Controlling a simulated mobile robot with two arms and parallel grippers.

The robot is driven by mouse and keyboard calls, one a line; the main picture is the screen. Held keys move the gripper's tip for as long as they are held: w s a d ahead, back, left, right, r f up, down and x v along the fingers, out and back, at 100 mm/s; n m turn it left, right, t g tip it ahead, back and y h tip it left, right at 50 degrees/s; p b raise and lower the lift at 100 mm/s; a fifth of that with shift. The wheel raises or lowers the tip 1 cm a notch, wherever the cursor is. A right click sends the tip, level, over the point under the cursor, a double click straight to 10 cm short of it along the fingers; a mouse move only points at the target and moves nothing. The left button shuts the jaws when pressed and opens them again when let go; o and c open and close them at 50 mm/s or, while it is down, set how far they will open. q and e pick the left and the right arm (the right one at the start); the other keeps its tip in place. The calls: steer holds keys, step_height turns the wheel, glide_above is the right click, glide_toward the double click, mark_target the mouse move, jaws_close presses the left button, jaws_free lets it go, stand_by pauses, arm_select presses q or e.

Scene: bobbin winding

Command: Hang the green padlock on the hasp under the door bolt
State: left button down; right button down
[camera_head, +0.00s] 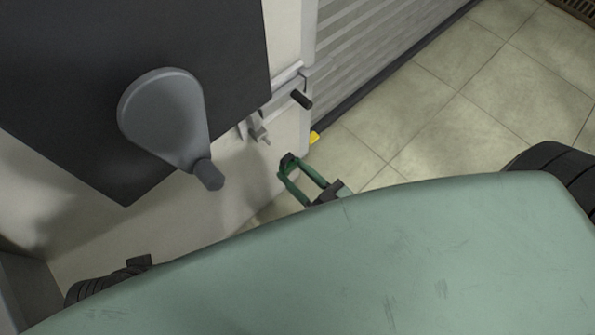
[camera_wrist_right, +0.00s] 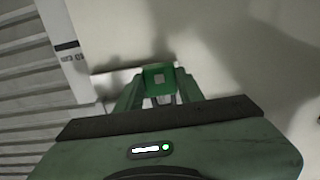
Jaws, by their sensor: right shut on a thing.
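The green padlock (camera_wrist_right: 158,76) is held between the fingertips of my right gripper (camera_wrist_right: 159,88); its shackle is not clearly visible. In the head view the padlock (camera_head: 288,161) looks dark at the ends of the green fingers of my right gripper (camera_head: 302,178). The grey hasp (camera_head: 258,130) sticks out from the pale door, below the door bolt (camera_head: 284,85) with its black handle (camera_head: 302,99). In the head view the padlock appears to the lower right of the hasp, with a gap between them. My left gripper's fingers do not show.
A grey crank (camera_head: 165,115) with a knob sticks out from a dark panel (camera_head: 60,70), left of the hasp. A shutter (camera_head: 365,40) stands right of the door. A small yellow piece (camera_head: 314,137) shows by the door's lower edge. Tiled floor (camera_head: 450,110) is open at right.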

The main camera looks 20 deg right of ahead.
steer(key=shift+p+x, duration=0.3)
steer(key=shift+x, duration=2.3)
steer(key=shift+w+a+r, duration=0.1)
steer(key=shift+w, duration=0.2)
steer(key=shift+x, duration=0.75)
steer(key=shift+f, duration=0.65)
steer(key=c, duration=0.8)
jaws_free()
